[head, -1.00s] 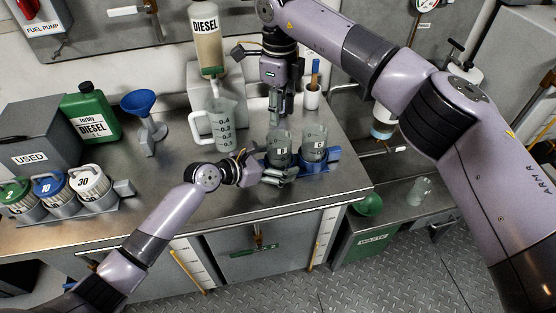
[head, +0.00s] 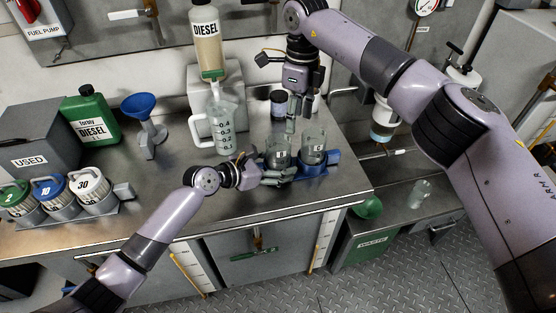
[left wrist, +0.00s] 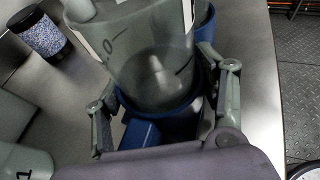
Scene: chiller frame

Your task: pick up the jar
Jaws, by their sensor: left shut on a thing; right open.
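Two clear glass jars stand side by side at the blue holder (head: 322,168) near the bench's front right. My left gripper (head: 284,174) is low at the left jar (head: 278,152) and shut on it. In the left wrist view its fingers (left wrist: 160,92) lie on either side of the clear jar (left wrist: 152,62), with blue holder (left wrist: 150,132) around and below the jar's base. I cannot tell whether the base is clear of the holder. The right jar (head: 313,146) stands apart from my grippers. My right gripper (head: 292,118) is open, pointing down just above and behind the jars.
A measuring jug (head: 222,125) stands left of the jars. A small dark-topped container (head: 278,101) stands behind them, beside my right gripper. A blue funnel (head: 142,105) and labelled cans (head: 92,190) are farther left. The bench's front edge (head: 290,208) is close.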

